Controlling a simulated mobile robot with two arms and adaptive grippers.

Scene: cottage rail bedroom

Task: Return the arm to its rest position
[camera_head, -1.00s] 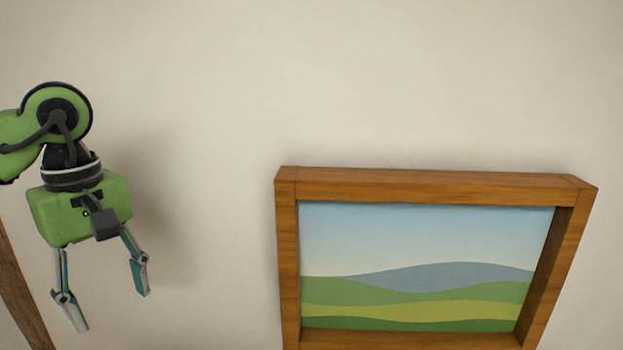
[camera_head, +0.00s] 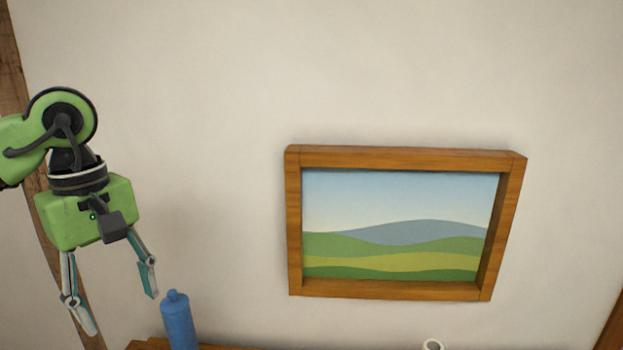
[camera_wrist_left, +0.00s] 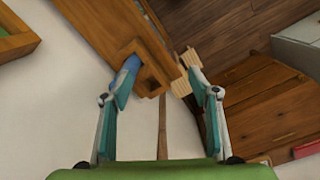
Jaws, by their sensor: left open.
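My left gripper (camera_head: 123,312) hangs fingers-down at the left of the head view, with a green body and grey-and-teal fingers. It is open and nothing shows between its fingers. It also shows from behind in the left wrist view (camera_wrist_left: 163,95), with the fingers spread wide. A blue bottle (camera_head: 178,322) stands just right of the gripper in the head view, apart from the fingers as far as I can tell. My right gripper is not in view.
A wood-framed landscape picture (camera_head: 293,225) hangs on the pale wall. A wooden surface (camera_head: 150,345) shows at the bottom edge under the bottle, with a white round-rimmed item (camera_head: 432,344) further right. A wooden post (camera_head: 12,75) stands behind my arm. Open wall lies between gripper and picture.

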